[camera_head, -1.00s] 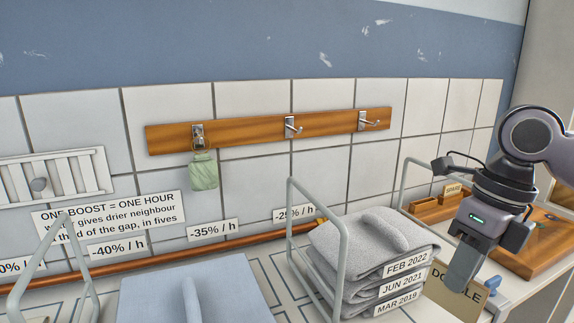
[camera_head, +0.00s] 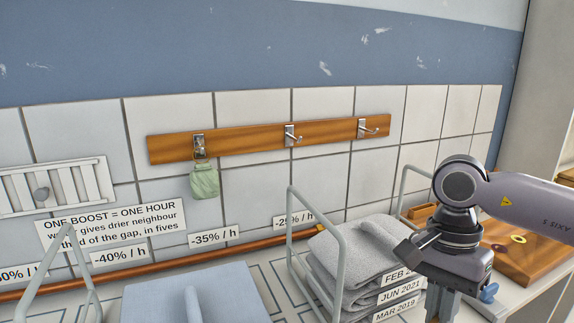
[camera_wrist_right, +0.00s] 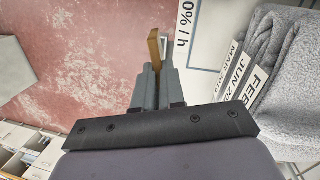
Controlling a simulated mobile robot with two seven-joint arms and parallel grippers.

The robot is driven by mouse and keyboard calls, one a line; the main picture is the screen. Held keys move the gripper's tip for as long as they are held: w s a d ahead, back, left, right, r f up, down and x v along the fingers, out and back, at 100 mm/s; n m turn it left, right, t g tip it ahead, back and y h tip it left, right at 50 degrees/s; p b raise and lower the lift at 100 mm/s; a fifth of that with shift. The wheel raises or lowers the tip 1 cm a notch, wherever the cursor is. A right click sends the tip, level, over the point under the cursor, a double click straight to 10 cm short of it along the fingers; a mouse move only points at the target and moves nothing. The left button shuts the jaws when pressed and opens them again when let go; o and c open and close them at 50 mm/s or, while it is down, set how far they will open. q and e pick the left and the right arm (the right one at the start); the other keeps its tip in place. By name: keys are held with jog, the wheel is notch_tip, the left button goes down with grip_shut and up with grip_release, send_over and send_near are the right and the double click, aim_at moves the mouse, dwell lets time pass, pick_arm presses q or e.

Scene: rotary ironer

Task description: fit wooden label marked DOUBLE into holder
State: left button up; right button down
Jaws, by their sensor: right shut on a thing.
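My right gripper (camera_head: 440,305) hangs pointing down in the head view, in front of the right end of the folded grey towels. Its lower end runs close to the bottom edge of the picture. In the right wrist view my right gripper (camera_wrist_right: 154,76) is shut on the wooden label (camera_wrist_right: 153,46), which shows as a narrow brown edge sticking out past the fingertips. I cannot make out the holder. My left gripper is not in view.
Grey towels (camera_head: 352,255) with dated labels stand in a wire rack (camera_head: 342,262), close left of my right gripper. A wooden board (camera_head: 525,260) lies on the counter at right. A hook rail (camera_head: 255,138) is on the tiled wall. Reddish floor (camera_wrist_right: 60,70) shows below.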

aim_at(435, 318)
jog(key=n, duration=0.1)
jog(key=f+n, duration=0.1)
jog(key=n, duration=0.1)
jog(key=n+h, duration=0.1)
jog(key=n, duration=0.1)
jog(key=shift+s+a+f+p, duration=0.15)
jog(key=shift+f+p, duration=0.1)
jog(key=shift+p, duration=0.05)
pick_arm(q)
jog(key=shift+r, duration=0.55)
pick_arm(e)
jog(key=n, duration=0.2)
jog(key=f+n, duration=0.1)
jog(key=n, duration=0.2)
jog(key=shift+s+a+f+n+t+h, duration=0.2)
jog(key=shift+f+n+t+h, duration=0.1)
jog(key=shift+t, duration=0.1)
